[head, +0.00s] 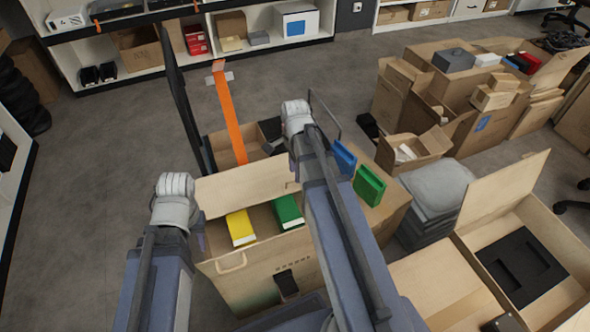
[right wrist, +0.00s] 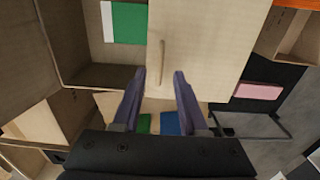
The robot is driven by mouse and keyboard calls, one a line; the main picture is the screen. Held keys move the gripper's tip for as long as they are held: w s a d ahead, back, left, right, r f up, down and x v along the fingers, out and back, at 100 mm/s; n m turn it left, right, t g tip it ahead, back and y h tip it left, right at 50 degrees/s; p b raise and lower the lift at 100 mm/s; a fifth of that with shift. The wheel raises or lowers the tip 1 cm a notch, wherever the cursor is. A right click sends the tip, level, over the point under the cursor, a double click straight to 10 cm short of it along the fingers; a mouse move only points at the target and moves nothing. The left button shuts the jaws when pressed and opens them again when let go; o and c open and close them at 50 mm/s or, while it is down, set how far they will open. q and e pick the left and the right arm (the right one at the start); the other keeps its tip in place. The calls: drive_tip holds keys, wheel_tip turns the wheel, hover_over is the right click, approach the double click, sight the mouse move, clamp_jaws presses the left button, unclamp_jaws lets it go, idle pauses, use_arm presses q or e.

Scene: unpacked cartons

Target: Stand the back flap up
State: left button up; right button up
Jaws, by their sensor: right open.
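The open carton (head: 255,285) stands in front of me with a yellow box (head: 240,227) and a green box (head: 288,212) inside. Its back flap (head: 243,187) spans the rear of the opening; its exact tilt is unclear. In the right wrist view the flap (right wrist: 205,45) is a broad tan panel with a narrow slot, beside the green box (right wrist: 130,24). My right gripper (right wrist: 163,78) is open and empty, its fingers apart near the flap's slotted end; contact is unclear. My right arm hides it in the head view. My left gripper is mostly hidden behind my left arm.
A blue item (head: 344,158) and a green item (head: 369,185) stand at the carton's right side. An orange strip (head: 229,115) and a tall black panel (head: 180,100) rise behind it. Grey stacked cushions (head: 437,190) and another open carton (head: 480,210) are to the right.

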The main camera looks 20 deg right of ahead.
drive_tip(key=shift+f+b, duration=1.95)
drive_tip(key=shift+f, duration=0.25)
clamp_jaws()
